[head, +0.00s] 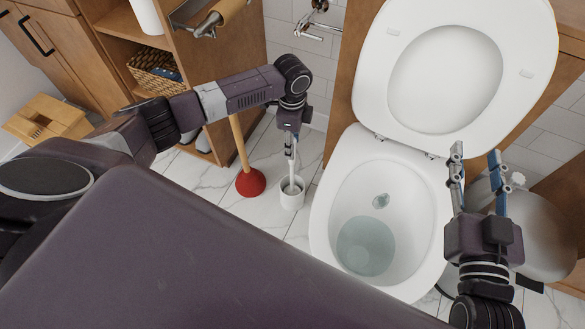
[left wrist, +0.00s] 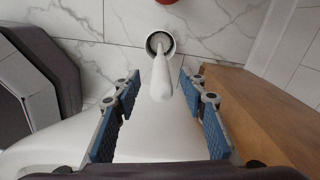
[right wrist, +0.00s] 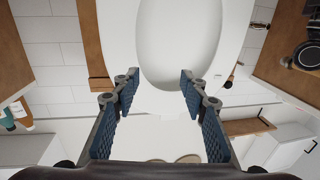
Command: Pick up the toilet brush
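The white toilet brush (head: 292,168) stands upright in its small white holder (head: 291,198) on the floor, left of the toilet. In the left wrist view the brush (left wrist: 161,80) points up toward the camera from the holder (left wrist: 172,44). My left gripper (head: 291,140) is above the holder at the upper handle. Its fingers (left wrist: 161,86) are open on either side of the handle, with gaps showing. My right gripper (head: 474,160) is open and empty, in front of the raised toilet lid; its open fingers show in the right wrist view (right wrist: 160,88).
A toilet (head: 330,190) with its lid up stands right of the brush. A red plunger (head: 251,182) with a wooden handle stands just left of the holder. A wooden shelf unit (head: 232,60) is behind, and a metal bin (head: 540,235) is at right.

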